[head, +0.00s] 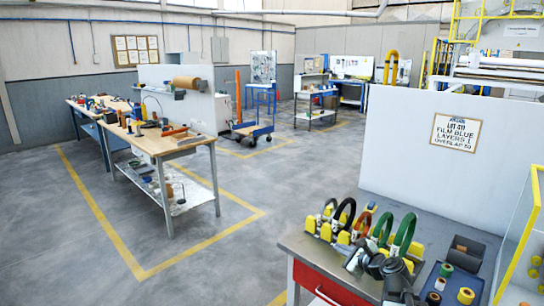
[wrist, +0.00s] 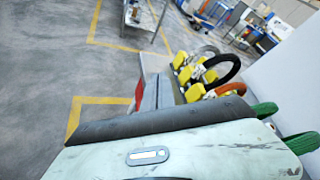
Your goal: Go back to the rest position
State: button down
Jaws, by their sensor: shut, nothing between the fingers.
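My gripper (head: 354,261) is over the near edge of the workbench (head: 311,246) in the head view. It is shut and empty, just in front of the coils. The row of coils stands upright in yellow holders: a black coil (head: 345,212), an orange coil (head: 363,222), a green coil (head: 383,228) and another green coil (head: 404,232). In the wrist view the black coil (wrist: 222,66), the orange coil (wrist: 226,89) and a green coil (wrist: 264,109) show at the right. The fingertips cannot be made out in the wrist view.
A blue tray (head: 468,284) with small rolls lies right of my arm. A grey block (head: 467,249) stands behind it. The floor at left is clear up to a long table (head: 159,141).

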jog(key=s+a+f+n+g+p, duration=0.1)
jog(key=s+a+f+n+g, duration=0.3)
jog(key=a+n, duration=0.45)
jog(key=s+a+f+n+g+p, duration=0.2)
jog(key=s+a+f+n+g, duration=0.3)
jog(key=a, duration=0.6)
jog(key=s+d+f+n+g+h, duration=0.3)
jog(key=s+d+n, duration=0.5)
jog(key=n, duration=0.3)
jog(key=shift+s+d+g+h+b, duration=0.3)
jog(key=shift+s+d+g+h, duration=0.15)
jog(key=shift+h, duration=0.45)
jog(key=shift+w+a+f, duration=0.1)
jog(key=shift+w+a, duration=0.05)
